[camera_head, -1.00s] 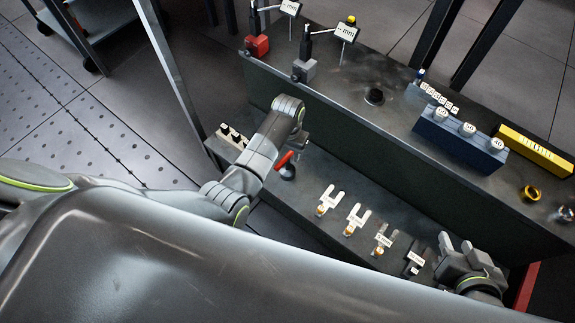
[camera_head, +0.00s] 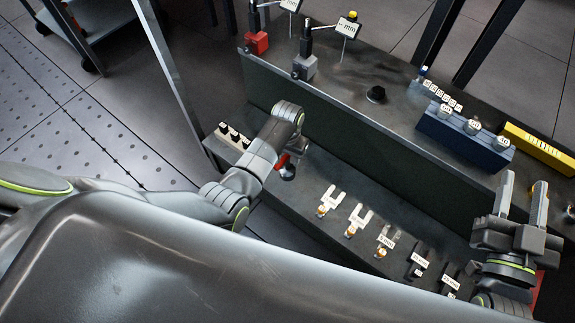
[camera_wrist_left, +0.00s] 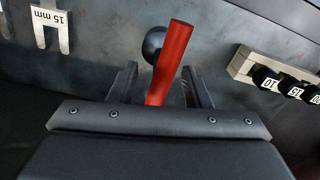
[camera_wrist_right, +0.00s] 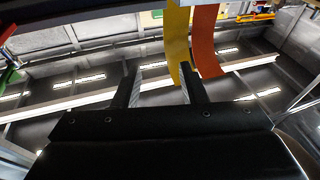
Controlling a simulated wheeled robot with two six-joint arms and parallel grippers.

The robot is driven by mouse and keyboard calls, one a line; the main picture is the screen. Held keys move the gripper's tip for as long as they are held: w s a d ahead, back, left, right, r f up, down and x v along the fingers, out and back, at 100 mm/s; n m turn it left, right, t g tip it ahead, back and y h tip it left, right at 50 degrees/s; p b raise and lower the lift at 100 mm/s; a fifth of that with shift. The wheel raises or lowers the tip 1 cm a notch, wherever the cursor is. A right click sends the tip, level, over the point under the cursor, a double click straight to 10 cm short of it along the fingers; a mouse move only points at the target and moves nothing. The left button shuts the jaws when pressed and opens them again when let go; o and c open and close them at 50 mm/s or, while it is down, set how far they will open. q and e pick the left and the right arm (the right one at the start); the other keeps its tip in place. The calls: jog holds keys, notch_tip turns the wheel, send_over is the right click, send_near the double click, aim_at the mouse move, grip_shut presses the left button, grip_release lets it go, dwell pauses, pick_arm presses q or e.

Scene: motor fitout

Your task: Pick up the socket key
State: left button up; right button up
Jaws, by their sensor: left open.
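The socket key appears to be the tool with the red bar handle (camera_head: 283,160), standing on the lower shelf beneath my left wrist. In the left wrist view its red bar (camera_wrist_left: 172,60) rises between the fingers, with a dark round part beside its upper end. My left gripper (camera_wrist_left: 160,88) is open, with one finger on each side of the bar; contact cannot be told. In the head view the left gripper (camera_head: 297,150) is largely hidden by my wrist. My right gripper (camera_head: 521,205) is open and empty, pointing up at the right of the bench.
A pale socket rack (camera_head: 234,137) lies left of the key. Several labelled fork-shaped pieces (camera_head: 357,220) stand in a row to its right.

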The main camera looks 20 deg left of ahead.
pick_arm(q)
jog(key=shift+f, duration=0.45)
pick_arm(e)
jog(key=shift+s+a+r+n+t, duration=0.1)
jog(key=shift+s+r+n+t, duration=0.1)
jog(key=shift+r+t, duration=0.55)
jog(key=shift+s+a+r+n+t, duration=0.15)
jog(key=shift+r+t, duration=0.2)
jog(key=shift+r, duration=0.65)
pick_arm(q)
grip_shut()
